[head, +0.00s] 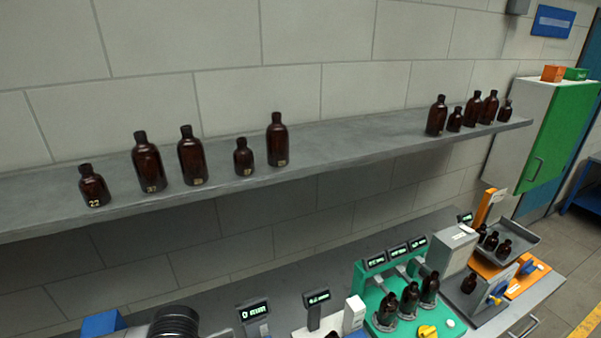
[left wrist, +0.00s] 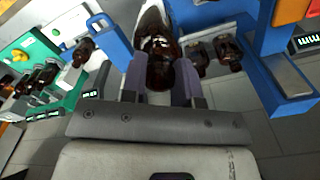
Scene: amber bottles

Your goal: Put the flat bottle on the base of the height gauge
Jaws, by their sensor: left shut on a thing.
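My left gripper (left wrist: 160,82) is shut on a dark amber bottle (left wrist: 161,68), seen between its two fingers in the left wrist view. The view is nearly end-on, so I cannot tell whether this bottle is flat. A blue frame with a grey plate (left wrist: 289,78) stands right of the gripper there, with a small display (left wrist: 305,41) beside it. I cannot tell for sure which device is the height gauge. In the head view, two display stands (head: 254,311) (head: 317,298) show at the bottom edge. My right gripper is not in view.
A grey wall shelf (head: 340,148) bears several amber bottles in two groups, with a bare stretch between. On the bench, a green rack (head: 362,283) holds 3 bottles, and a grey tray (head: 530,250) holds more. Two bottles (left wrist: 198,60) (left wrist: 228,50) are close right of the held one.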

